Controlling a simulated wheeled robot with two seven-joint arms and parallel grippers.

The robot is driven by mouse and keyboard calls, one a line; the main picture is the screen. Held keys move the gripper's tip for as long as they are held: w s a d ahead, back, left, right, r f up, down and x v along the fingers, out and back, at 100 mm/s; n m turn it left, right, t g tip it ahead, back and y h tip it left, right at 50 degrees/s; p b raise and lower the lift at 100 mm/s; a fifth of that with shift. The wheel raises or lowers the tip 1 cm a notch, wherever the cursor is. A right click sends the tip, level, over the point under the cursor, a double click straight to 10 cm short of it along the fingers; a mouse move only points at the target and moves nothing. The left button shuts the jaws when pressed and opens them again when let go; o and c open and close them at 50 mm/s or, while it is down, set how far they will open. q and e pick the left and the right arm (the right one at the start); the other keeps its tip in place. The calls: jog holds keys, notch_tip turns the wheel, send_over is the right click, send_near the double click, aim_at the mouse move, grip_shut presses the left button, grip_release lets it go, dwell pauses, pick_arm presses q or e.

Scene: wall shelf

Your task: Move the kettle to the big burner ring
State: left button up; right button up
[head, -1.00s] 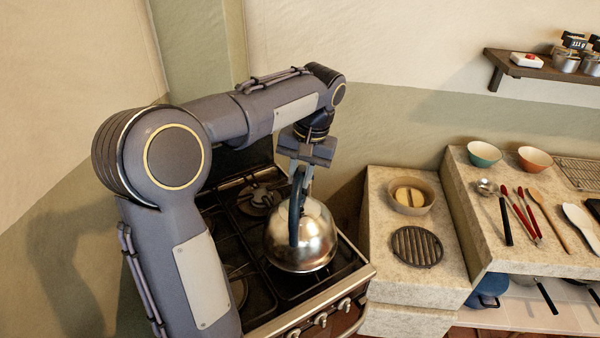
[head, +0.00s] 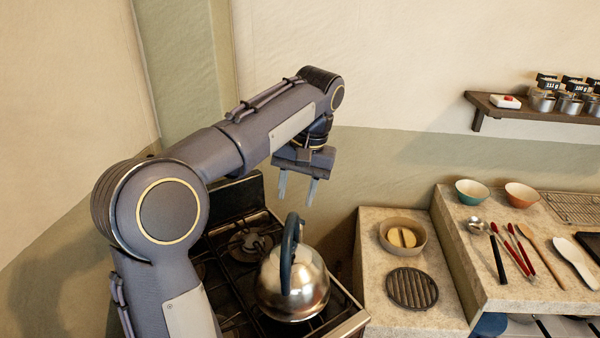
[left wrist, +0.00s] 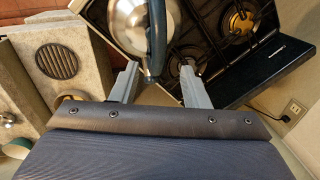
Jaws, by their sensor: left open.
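The kettle (head: 293,285) is shiny steel with a dark blue arched handle (head: 291,245). It stands upright on the right front part of the black stove top (head: 228,290). In the left wrist view the kettle (left wrist: 129,27) is at the top, with its handle between and beyond the two fingers. My left gripper (head: 298,198) is open and empty, above the kettle and apart from it. The gripper's fingers also show in the left wrist view (left wrist: 158,88). A burner (head: 250,243) is bare at the back of the stove. My right gripper is out of view.
A stone counter right of the stove holds a bowl (head: 402,237) and a round black grate (head: 412,288). Further right are two small bowls and several utensils. A wall shelf (head: 530,110) holds canisters. My left arm hides part of the stove.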

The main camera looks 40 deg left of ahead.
pick_arm(q)
notch_tip(320, 180, up, 4)
jog(key=s+d+f+m+t+h, duration=0.1)
jog(key=s+d+f+t+h, duration=0.1)
jog(key=s+d+f, duration=0.5)
jog(key=s+d+f+m+t+h, duration=0.2)
jog(key=s+d+f+t+h, duration=0.1)
jog(key=s+d+f, duration=0.4)
jog(key=s+f+t, duration=0.1)
jog(key=s+f, duration=0.2)
jog(key=s, duration=0.2)
jog(key=shift+s+f+h, duration=0.3)
jog(key=shift+s, duration=0.1)
